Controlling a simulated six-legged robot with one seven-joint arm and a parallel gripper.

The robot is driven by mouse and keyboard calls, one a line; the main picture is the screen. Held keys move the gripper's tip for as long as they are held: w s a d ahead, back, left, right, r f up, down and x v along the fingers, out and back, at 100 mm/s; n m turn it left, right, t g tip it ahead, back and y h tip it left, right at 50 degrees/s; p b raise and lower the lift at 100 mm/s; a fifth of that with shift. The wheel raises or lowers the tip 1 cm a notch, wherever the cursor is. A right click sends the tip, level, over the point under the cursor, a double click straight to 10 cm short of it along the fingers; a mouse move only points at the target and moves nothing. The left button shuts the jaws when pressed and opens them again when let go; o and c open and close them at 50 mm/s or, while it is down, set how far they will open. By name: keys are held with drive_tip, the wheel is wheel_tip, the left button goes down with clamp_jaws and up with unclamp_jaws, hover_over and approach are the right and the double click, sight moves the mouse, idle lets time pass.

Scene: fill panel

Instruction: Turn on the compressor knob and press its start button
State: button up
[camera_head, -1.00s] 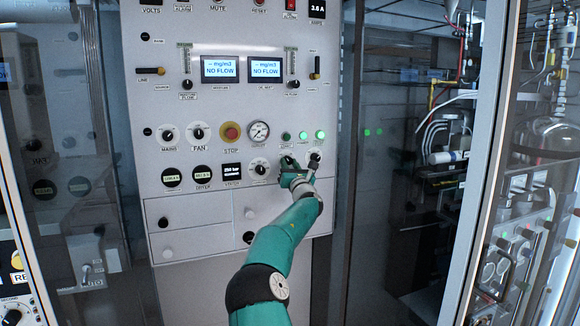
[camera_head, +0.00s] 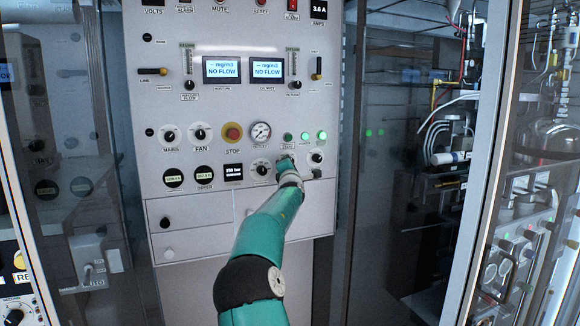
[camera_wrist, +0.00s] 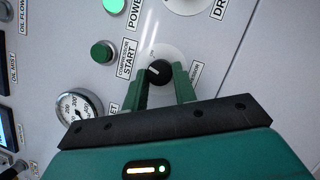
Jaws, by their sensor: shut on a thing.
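The compressor knob (camera_wrist: 158,71) is a small black knob with a white mark on a white round dial. In the wrist view my gripper (camera_wrist: 160,78) is shut on it, one finger on each side. In the camera_head view my gripper (camera_head: 285,160) is at the panel's lower right and hides this knob. The compressor start button (camera_wrist: 102,52) is round and dark green, next to its label. In the camera_head view the start button (camera_head: 288,137) sits just above my gripper, apart from it and unlit.
Another black knob (camera_head: 316,156) is close to my gripper's right. A pressure gauge (camera_head: 260,131) and a red stop button (camera_head: 232,132) are to the left. Cabinet frames stand on both sides.

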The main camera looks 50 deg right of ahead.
drive_tip(key=m, duration=0.2)
drive_tip(key=m+g, duration=0.1)
drive_tip(key=m, duration=0.1)
drive_tip(key=m+g+y, duration=0.1)
drive_tip(key=m, duration=0.1)
drive_tip(key=shift+r, duration=0.25)
idle(0.4)
drive_tip(key=o, duration=1)
drive_tip(key=shift+c, duration=0.2)
drive_tip(key=shift+a, duration=0.15)
drive_tip(key=v, duration=1.3)
drive_tip(key=shift+s+a, duration=0.2)
drive_tip(key=shift+s, duration=0.1)
